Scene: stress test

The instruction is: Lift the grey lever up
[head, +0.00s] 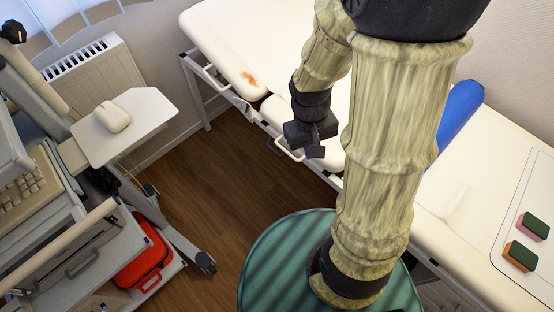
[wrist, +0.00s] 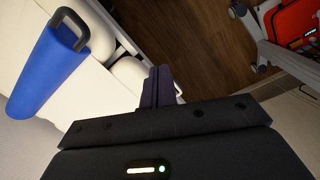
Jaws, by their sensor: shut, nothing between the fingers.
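A small dark grey looped handle (head: 275,148) shows under the near edge of the treatment bed, just left of my gripper; it looks like the lever, but I cannot be sure. My gripper (head: 316,150) is shut and empty, in front of the bed edge and apart from the handle in the picture. In the wrist view my shut fingers (wrist: 160,74) point toward the bed's white padded end parts. I cannot pick out the lever there.
The cream bed (head: 215,35) runs along the wall. A blue roll (wrist: 45,70) with a dark strap handle lies on it. Sponges (head: 533,227) lie on a tray at right. A cart (head: 90,265) with a red case (head: 143,262) stands left. Wooden floor between is clear.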

